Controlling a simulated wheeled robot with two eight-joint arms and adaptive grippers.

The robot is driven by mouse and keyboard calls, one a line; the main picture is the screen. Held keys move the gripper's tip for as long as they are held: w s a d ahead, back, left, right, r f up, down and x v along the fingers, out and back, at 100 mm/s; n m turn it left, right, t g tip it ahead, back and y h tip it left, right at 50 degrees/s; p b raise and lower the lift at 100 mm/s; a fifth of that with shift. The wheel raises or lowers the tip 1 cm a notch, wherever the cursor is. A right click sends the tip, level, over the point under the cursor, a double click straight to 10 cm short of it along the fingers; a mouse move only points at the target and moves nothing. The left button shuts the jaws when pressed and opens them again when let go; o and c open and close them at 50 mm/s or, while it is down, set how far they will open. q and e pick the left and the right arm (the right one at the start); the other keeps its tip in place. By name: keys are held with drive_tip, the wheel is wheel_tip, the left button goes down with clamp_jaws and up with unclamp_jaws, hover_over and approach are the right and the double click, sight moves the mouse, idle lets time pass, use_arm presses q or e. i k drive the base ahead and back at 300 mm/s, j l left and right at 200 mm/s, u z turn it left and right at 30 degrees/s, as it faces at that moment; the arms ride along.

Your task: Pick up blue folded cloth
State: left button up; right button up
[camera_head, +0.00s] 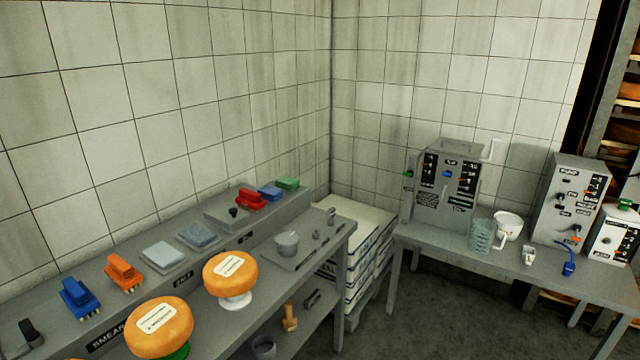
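A small blue folded cloth (270,194) lies on the raised back shelf of the left bench, near its far end. It sits between a red item (249,199) on its left and a green folded item (288,184) on its right. Neither of my grippers is in view.
The raised shelf (140,300) also holds a blue brush (80,297), an orange brush (123,271) and two grey pads. Two orange cheese wheels (230,265) stand on the bench in front. A grey tray (315,245) with a pot is at the far end. Machines stand on the right table (440,240).

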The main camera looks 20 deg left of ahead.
sight(268, 193)
drive_tip(key=i+u, duration=0.2)
drive_tip(key=i, duration=0.25)
drive_tip(key=i+l+u, duration=0.25)
drive_tip(key=i, duration=0.2)
drive_tip(key=i+u, duration=0.2)
drive_tip(key=u, duration=0.25)
drive_tip(key=i+l+u, duration=0.2)
drive_tip(key=u, duration=0.25)
drive_tip(key=i+l+u, duration=0.15)
drive_tip(key=u, duration=0.25)
drive_tip(key=i+l+u, duration=0.15)
drive_tip(key=u, duration=0.3)
drive_tip(key=i+l+u, duration=0.1)
drive_tip(key=l+u, duration=0.3)
drive_tip(key=l, duration=0.25)
drive_tip(key=l+u, duration=0.45)
drive_tip(key=l, duration=0.2)
